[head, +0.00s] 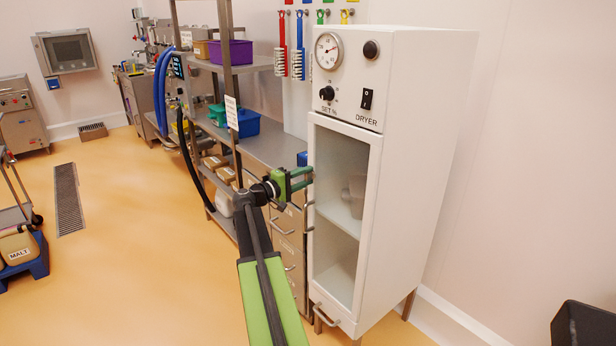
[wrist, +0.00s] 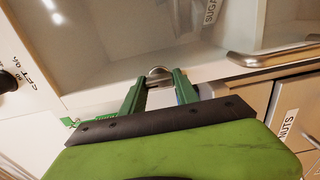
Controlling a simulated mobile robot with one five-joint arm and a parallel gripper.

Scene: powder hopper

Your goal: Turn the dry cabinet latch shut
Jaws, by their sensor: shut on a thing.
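The dry cabinet (head: 400,150) is a tall white unit marked DRYER, with a glass door (head: 345,185) that looks closed. My gripper (head: 304,177) reaches the door's left edge, above the door's handle (head: 309,216). In the wrist view my gripper (wrist: 159,80) has its two green fingers on either side of a small rounded metal latch (wrist: 158,73) at the door's edge and is shut on it. The fingers hide part of the latch, and its exact angle is hard to tell. The door handle (wrist: 275,57) shows as a metal bar to the right.
A steel bench (head: 265,145) with drawers stands directly left of the cabinet, close to my gripper. Blue bins (head: 245,124) sit on it. A dial and SET knob (head: 326,93) are above the door. The orange floor is open at left, around a drain grate (head: 68,200).

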